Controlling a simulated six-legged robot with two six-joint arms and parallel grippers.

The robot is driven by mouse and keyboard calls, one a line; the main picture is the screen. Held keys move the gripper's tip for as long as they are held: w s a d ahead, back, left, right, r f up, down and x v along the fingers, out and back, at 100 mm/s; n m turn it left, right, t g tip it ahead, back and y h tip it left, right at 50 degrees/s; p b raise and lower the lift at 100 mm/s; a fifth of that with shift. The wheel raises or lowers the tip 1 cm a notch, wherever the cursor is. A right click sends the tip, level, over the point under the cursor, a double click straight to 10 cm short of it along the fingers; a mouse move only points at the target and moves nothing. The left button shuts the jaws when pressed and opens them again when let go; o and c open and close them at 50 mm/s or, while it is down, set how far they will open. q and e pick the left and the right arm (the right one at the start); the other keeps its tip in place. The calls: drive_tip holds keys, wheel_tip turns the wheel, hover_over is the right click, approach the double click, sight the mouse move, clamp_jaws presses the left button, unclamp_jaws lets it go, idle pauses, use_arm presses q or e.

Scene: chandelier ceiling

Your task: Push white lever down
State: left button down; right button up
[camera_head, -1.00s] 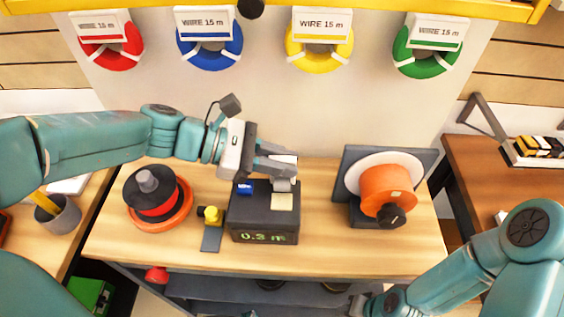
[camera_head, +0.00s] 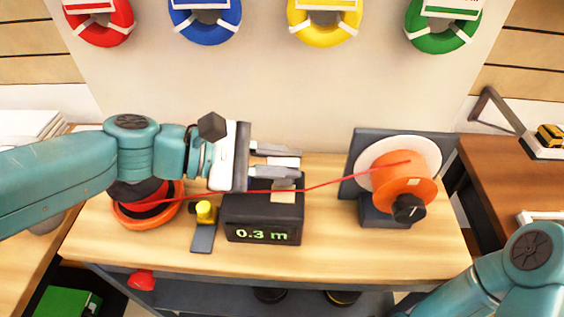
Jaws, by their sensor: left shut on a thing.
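My left gripper (camera_head: 283,163) reaches in from the left above the dark measuring box (camera_head: 262,217). Its fingers are shut on the white lever (camera_head: 283,161) at the top back of the box, and they hide much of it. The box's display reads 0.3 m in green. A red wire (camera_head: 335,181) runs from the left spool (camera_head: 146,213) past the box to the orange spool (camera_head: 403,180) on the right. Of my right arm, only links show at the bottom right; its gripper is out of view.
A yellow knob (camera_head: 205,212) on a grey plate stands left of the box. A red knob (camera_head: 142,281) is below the bench's front edge. The bench top (camera_head: 325,238) is clear between the box and the orange spool.

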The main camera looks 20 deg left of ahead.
use_arm(q)
drive_tip(key=c, duration=1.1)
unclamp_jaws()
drive_tip(key=shift+s, duration=0.1)
drive_tip(key=v, duration=1.6)
drive_tip(key=shift+a+p, duration=0.15)
drive_tip(key=shift+p, duration=0.2)
drive_tip(key=shift+s, duration=0.1)
